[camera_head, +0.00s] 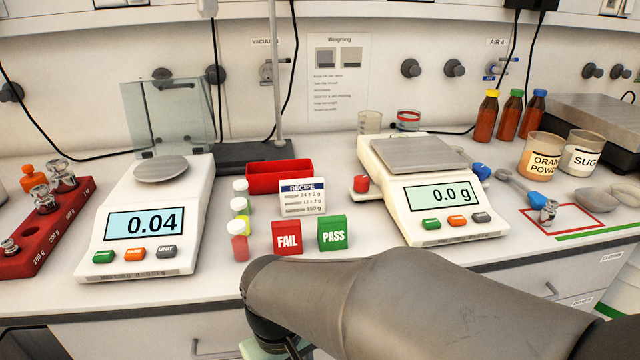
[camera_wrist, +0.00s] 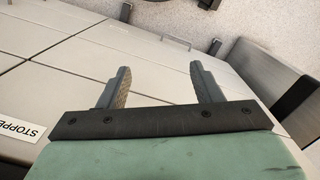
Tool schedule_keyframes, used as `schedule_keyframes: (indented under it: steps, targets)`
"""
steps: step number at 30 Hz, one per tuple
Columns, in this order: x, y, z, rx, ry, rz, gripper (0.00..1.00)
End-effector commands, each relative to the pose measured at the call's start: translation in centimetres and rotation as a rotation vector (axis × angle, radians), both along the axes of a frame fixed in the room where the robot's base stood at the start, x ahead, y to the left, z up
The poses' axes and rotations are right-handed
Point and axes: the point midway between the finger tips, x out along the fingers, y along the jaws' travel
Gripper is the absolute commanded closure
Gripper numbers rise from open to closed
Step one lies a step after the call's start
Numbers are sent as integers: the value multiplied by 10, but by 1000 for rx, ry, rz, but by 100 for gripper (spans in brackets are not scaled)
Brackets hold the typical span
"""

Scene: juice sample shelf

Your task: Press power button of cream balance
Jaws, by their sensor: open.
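The cream balance (camera_head: 391,163) stands on the bench right of centre in the head view, with a bare square metal pan (camera_head: 418,154). Its display is lit and reads 0.0 g. Below the display is a row of green (camera_head: 431,223), orange (camera_head: 457,221) and grey (camera_head: 481,217) buttons; their labels are too small to read. My gripper (camera_wrist: 160,84) is open and empty in the wrist view, above plain panels with handles. In the head view my arm crosses the bottom, in front of the bench and below the balance; the fingertips are hidden there.
A white balance (camera_head: 192,220) reading 0.04 stands at left. FAIL (camera_head: 287,238) and PASS (camera_head: 333,234) blocks, capped vials and a recipe card (camera_head: 303,199) stand between the balances. A blue scoop (camera_head: 521,188) lies right of the cream balance. The bench's front edge is close to my arm.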

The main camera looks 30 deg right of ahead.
Motion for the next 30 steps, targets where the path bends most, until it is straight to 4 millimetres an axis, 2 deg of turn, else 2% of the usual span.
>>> schedule_keyframes:
  steps: [28, 30]
  targets:
    - [0, 0, 0, 0, 0, 0, 41]
    - [0, 0, 0, 0, 0, 0, 60]
